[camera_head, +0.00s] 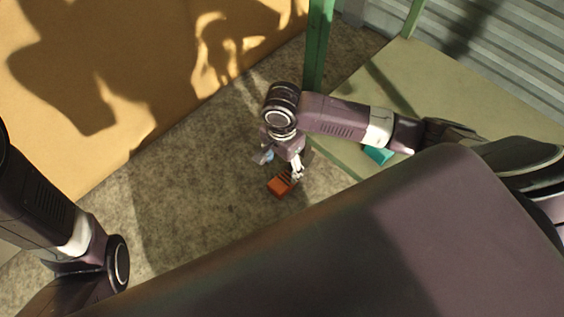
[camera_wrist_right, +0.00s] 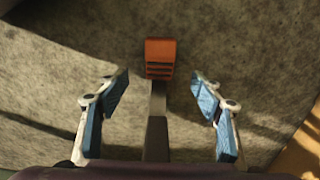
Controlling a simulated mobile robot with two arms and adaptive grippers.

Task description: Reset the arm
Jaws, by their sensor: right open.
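My right gripper (camera_head: 281,166) points down over the grey floor in the head view. In the right wrist view its two blue-padded fingers (camera_wrist_right: 160,84) are spread wide, with nothing gripped. An orange slotted object (camera_head: 279,187) lies just below the gripper in the head view. In the right wrist view the orange object (camera_wrist_right: 160,58) is beyond the fingertips, with a grey strip running from it back between the fingers. I cannot tell whether the strip is part of it. My left arm shows at the left edge, but its gripper is not in view.
A pale green table or shelf (camera_head: 455,88) with a green post (camera_head: 318,45) stands at the right, under my right arm. A teal item (camera_head: 378,154) lies on it. A yellow-orange wall (camera_head: 90,120) bounds the left. The floor (camera_head: 190,190) between is mostly clear.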

